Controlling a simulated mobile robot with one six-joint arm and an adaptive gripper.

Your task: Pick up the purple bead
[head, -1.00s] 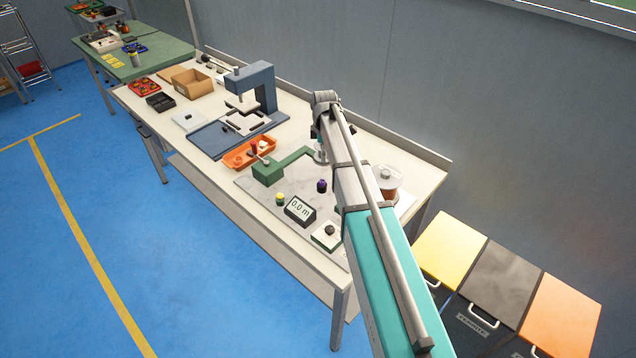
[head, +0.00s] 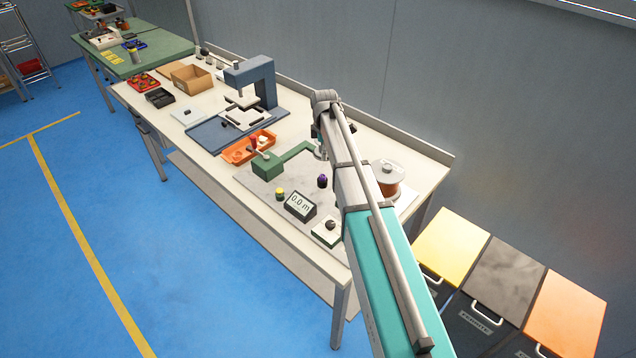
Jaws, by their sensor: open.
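The purple bead (head: 322,181) is a small dark piece with a purple top. It stands on the grey plate (head: 264,193) of the coil winder, just left of my arm. My gripper (head: 318,153) is at the far end of my arm, above the bench and behind the bead in the picture. It is open, and it looks apart from the bead. My wrist and forearm hide much of it, so its fingertips are hard to make out.
A copper spool (head: 388,182) stands right of my arm. An orange tray (head: 238,154) lies left.

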